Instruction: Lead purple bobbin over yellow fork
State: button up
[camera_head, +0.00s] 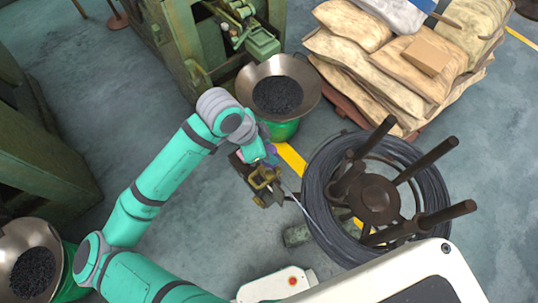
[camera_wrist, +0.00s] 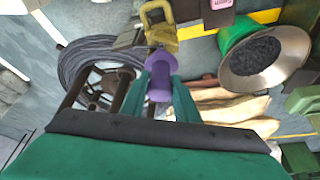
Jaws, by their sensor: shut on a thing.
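The purple bobbin (camera_wrist: 158,87) sits between the two green fingers of my gripper (camera_wrist: 160,62), which is shut on it. In the head view only a small purple patch (camera_head: 271,149) shows, by the end of my arm. The yellow fork (camera_wrist: 162,36) is just beyond the bobbin in the wrist view, with a loop-shaped upper part. In the head view the yellow fork (camera_head: 262,180) stands below my gripper (camera_head: 268,158), on a dark stand. I cannot tell whether bobbin and fork touch. A thread on the bobbin is not clear.
A dark wire coil on a reel (camera_head: 375,195) with upright posts stands to the right. A metal bowl of dark pieces (camera_head: 310,98) is behind the fork. Stacked sacks (camera_head: 345,65) and a green machine (camera_head: 175,40) lie farther back. Open floor (camera_head: 110,110) is at left.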

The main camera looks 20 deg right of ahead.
jog(key=w+d+r, duration=0.1)
jog(key=w+d, duration=0.1)
jog(key=w, duration=0.6)
jog(key=shift+w+d+r, duration=0.15)
jog(key=shift+d+r, duration=0.15)
jog(key=shift+d, duration=0.1)
jog(key=shift+a, duration=0.15)
dwell(0.4)
